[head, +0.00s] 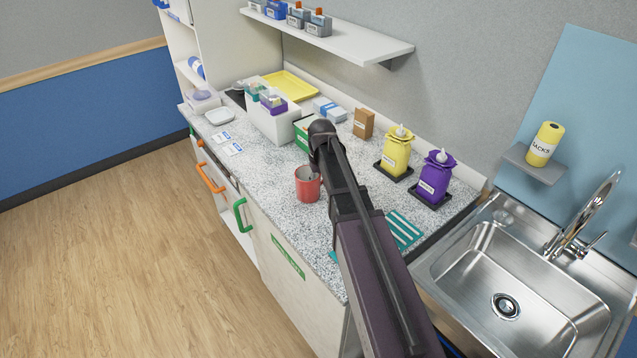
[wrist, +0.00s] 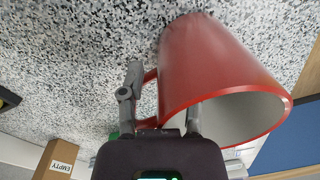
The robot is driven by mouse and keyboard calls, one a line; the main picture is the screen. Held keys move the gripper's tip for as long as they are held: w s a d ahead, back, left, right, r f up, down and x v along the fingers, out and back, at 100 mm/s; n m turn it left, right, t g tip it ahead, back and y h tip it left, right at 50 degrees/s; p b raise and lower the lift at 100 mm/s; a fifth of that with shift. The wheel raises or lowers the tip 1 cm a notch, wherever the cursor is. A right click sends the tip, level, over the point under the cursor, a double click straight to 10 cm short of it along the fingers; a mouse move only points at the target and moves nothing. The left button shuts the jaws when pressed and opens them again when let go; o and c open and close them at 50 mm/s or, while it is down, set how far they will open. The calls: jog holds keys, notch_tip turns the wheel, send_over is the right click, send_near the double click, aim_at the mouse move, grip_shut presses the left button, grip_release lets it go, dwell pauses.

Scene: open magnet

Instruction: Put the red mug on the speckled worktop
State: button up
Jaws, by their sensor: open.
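The red mug (head: 308,187) stands upright on the speckled worktop (head: 262,170), near its front edge. In the wrist view the mug (wrist: 215,70) is large and close, its open mouth towards the camera. My gripper (wrist: 164,98) is open at the mug's rim. One finger is outside the wall, by the handle (wrist: 149,95); the other reaches into the mouth. I cannot tell whether either finger touches the mug. In the head view my arm hides most of the gripper.
Yellow (head: 397,152) and purple (head: 435,178) dispensers stand behind on the right, with the sink (head: 505,265) beyond. A white bin (head: 272,120) and a brown box (head: 363,123) stand at the back.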

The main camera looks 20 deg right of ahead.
jog(key=shift+r, duration=0.2)
notch_tip(320, 180, up, 12)
jog(key=p, duration=1.2)
jog(key=shift+d, duration=0.2)
jog(key=shift+f, duration=0.1)
jog(key=shift+s, duration=0.1)
jog(key=s+a, duration=0.2)
jog(key=s, duration=0.7)
jog(key=s+a, duration=0.2)
jog(key=s, duration=0.7)
jog(key=shift+s+m, duration=0.3)
jog(key=shift+s, duration=0.05)
jog(key=shift+w, duration=0.1)
